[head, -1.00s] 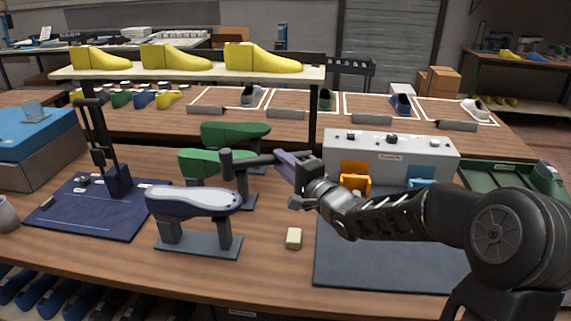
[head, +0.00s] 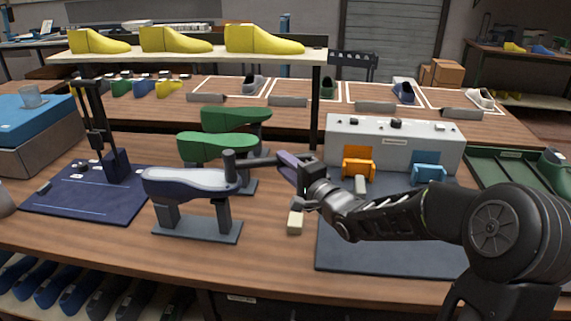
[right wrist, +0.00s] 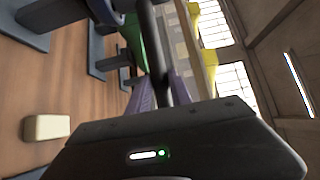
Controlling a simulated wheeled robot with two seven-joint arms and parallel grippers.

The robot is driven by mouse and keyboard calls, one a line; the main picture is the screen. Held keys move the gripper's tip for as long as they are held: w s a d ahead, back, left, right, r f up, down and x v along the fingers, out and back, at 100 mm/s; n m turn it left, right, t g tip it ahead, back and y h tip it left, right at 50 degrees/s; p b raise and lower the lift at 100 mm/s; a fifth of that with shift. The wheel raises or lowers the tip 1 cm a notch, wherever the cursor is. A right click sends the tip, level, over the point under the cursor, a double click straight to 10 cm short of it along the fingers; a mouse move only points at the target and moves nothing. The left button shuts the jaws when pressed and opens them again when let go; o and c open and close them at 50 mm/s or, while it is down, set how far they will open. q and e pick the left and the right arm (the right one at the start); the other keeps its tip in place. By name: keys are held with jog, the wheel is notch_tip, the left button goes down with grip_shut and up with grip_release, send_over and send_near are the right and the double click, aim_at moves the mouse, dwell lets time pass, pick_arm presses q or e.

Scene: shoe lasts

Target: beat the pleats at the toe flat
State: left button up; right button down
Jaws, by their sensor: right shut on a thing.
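The shoe upper (head: 185,183), pale on top with a dark lower edge, sits on a last on a grey two-post stand (head: 195,231). My right gripper (head: 288,163) is shut on the handle of a dark hammer (head: 262,161). The handle also shows between the purple fingers in the right wrist view (right wrist: 155,45). The hammer head (head: 230,166) is upright at the right end of the upper, touching it or just above it; I cannot tell which. The pleats are too small to make out. My left gripper is not in view.
A beige block (head: 295,222) lies on the bench right of the stand. Two green lasts (head: 215,146) stand behind the upper. A navy mat (head: 80,200) with a dark upright device is on the left. A grey box with orange and blue holders (head: 395,145) stands at right.

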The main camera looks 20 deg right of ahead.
jog(key=shift+r, duration=0.15)
notch_tip(320, 180, up, 3)
jog(key=shift+f+p, duration=0.1)
jog(key=shift+p, duration=1.05)
jog(key=shift+f, duration=0.1)
